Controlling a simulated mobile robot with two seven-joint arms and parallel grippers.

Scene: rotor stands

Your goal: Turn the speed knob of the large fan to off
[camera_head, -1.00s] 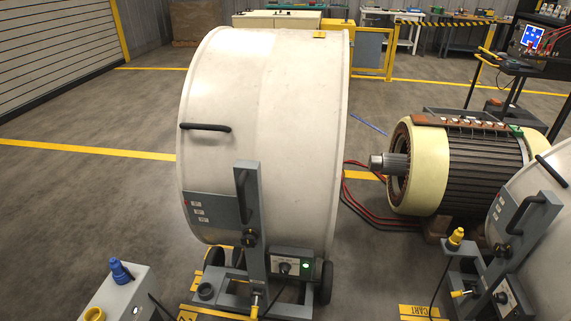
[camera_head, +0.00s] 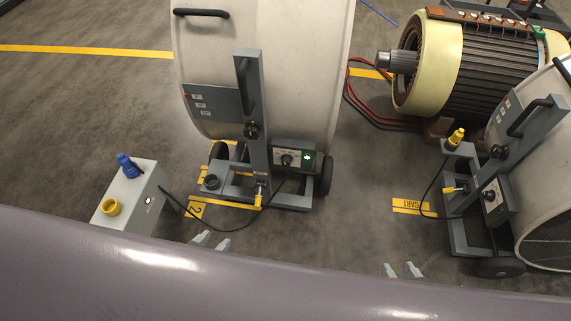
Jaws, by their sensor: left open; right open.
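The large fan (camera_head: 275,70) is a big pale drum on a grey wheeled stand. Its control box (camera_head: 300,147) is low on the front of the stand, with a dark round speed knob (camera_head: 287,160) and a lit green light (camera_head: 307,156) to its right. The knob's pointer is too small to read. My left gripper (camera_head: 211,241) is open and empty, below and left of the knob. My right gripper (camera_head: 402,270) is open and empty, below and right of it. Both are clear of the fan, and only their fingertips show.
A second fan (camera_head: 548,170) on a similar stand is at the right. A grey box (camera_head: 133,195) with blue and yellow connectors stands at the left, its cable running to the large fan's stand. A motor (camera_head: 480,68) is behind.

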